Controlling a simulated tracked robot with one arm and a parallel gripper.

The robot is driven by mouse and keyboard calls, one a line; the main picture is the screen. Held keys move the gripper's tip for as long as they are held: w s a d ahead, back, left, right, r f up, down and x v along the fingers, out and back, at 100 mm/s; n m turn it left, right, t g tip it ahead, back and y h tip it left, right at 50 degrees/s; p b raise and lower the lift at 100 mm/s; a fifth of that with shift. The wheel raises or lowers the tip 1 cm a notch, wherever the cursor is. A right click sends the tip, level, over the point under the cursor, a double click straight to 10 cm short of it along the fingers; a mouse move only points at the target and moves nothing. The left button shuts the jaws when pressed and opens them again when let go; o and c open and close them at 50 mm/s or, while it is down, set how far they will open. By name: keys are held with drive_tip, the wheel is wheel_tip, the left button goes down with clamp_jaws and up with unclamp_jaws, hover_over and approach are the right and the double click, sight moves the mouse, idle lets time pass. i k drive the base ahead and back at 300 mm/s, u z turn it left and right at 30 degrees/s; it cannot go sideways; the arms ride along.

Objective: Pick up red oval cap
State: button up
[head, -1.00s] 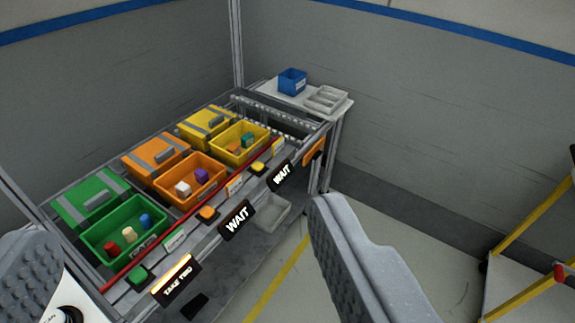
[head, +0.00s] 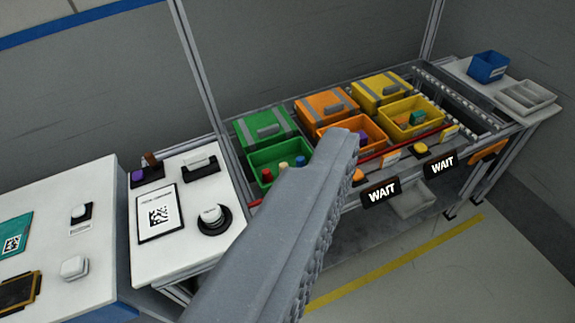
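A small red piece (head: 267,176), perhaps the red oval cap, stands in the open green bin (head: 258,158) at the rack's left end. A cream piece (head: 283,168) and a blue piece (head: 301,161) stand beside it. The red piece's exact shape is too small to tell. One large grey finger of my gripper (head: 300,215) crosses the middle of the view, in front of the bin's right side and well nearer the camera. Its ridged inner face is bare with nothing against it. The other finger is out of view.
Orange (head: 371,127) and yellow (head: 432,124) open bins stand to the right. A white side table (head: 218,193) with a round button device (head: 213,217) is left of the rack, beside a larger white bench (head: 100,217). Clear floor (head: 480,270) lies at lower right.

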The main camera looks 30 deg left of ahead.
sight(268, 178)
drive_tip(key=u, duration=0.05)
drive_tip(key=k, duration=0.3)
drive_tip(key=u, duration=0.4)
drive_tip(key=i, duration=1.6)
drive_tip(key=z, duration=0.6)
